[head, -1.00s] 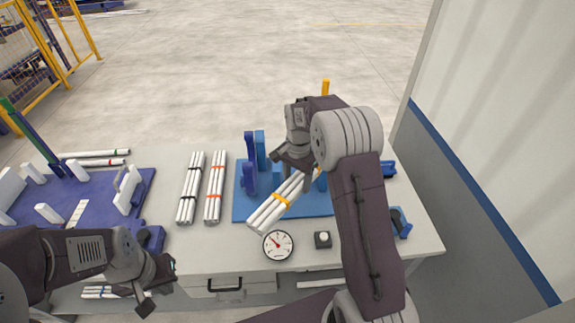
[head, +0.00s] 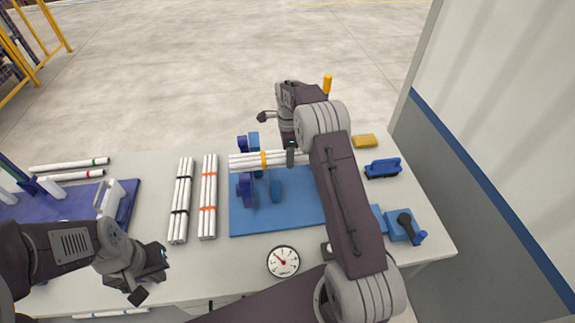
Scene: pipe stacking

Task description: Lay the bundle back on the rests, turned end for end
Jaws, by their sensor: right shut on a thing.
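The bundle (head: 249,161) is several white pipes held by a yellow band. It lies roughly level, left to right, over the blue fixture. My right gripper (head: 290,152) is shut on it just right of the yellow band. The bundle's right end is partly hidden behind my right arm. Blue rests (head: 245,188) stand on a blue base plate (head: 270,224), under and beside the bundle's left part. I cannot tell whether the bundle touches them. My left gripper (head: 151,283) is empty, with its jaws apart, near the table's front left.
Two more bundles, with black bands (head: 180,205) and orange bands (head: 208,195), lie left of the base plate. A dial gauge (head: 283,261) is in front. A blue brush (head: 383,168) and a yellow block (head: 365,141) lie at the right. A purple-blue board (head: 123,212) is at the left.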

